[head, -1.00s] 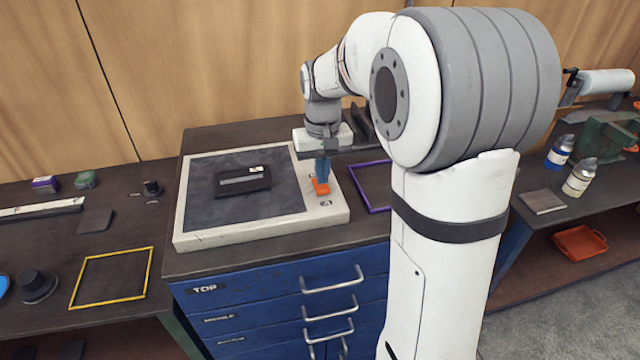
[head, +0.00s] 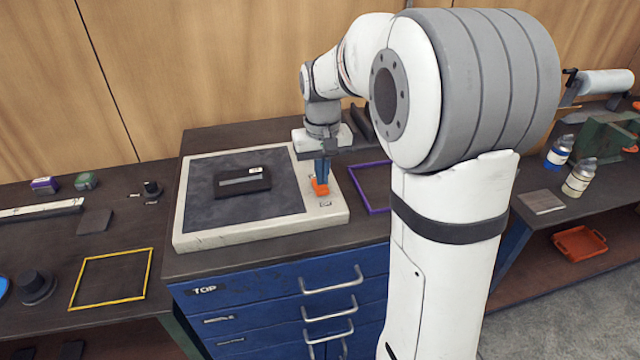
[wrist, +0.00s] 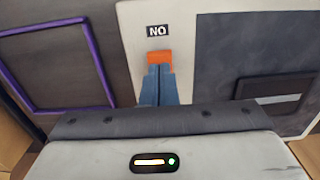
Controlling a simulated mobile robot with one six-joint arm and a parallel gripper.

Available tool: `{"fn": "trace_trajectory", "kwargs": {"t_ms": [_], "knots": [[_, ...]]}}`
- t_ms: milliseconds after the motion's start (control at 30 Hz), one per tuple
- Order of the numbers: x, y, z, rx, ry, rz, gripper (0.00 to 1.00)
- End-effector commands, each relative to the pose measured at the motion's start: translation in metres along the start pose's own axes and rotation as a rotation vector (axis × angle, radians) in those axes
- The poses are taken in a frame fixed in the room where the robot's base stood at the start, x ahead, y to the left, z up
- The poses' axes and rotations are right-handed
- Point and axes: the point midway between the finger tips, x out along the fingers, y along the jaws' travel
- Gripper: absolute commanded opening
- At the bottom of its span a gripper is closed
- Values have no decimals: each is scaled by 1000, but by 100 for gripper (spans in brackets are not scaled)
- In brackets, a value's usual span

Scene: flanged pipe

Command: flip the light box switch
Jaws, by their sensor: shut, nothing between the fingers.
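The light box (head: 200,241) is a white-framed slab with a dark panel, lying on the blue drawer cabinet. Its orange switch (head: 320,188) sits on the right part of the frame, and it also shows in the wrist view (wrist: 159,60). My gripper (head: 321,178) points down at the switch with its blue fingers together and nothing between them. In the wrist view the fingertips (wrist: 159,70) are at the edge of the switch and cover part of it; I cannot tell whether they touch. A small label (wrist: 158,31) stands beside the switch.
A dark rectangular piece (head: 242,182) lies on the panel. A purple frame (head: 372,187) lies right of the light box, partly behind my arm. A yellow frame (head: 112,278) lies on the left bench. Bottles (head: 579,178) stand on the right bench.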

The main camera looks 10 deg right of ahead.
Motion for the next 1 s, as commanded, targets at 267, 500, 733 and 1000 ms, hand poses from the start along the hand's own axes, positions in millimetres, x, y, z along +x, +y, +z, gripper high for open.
{"fn": "trace_trajectory", "kwargs": {"t_ms": [267,500,733,1000], "knots": [[0,0,0,0,0,0,0],[0,0,0,-1,0,0,0],[2,0,0,-1,0,0,0],[6,-1,0,-1,-1,0,0]]}}
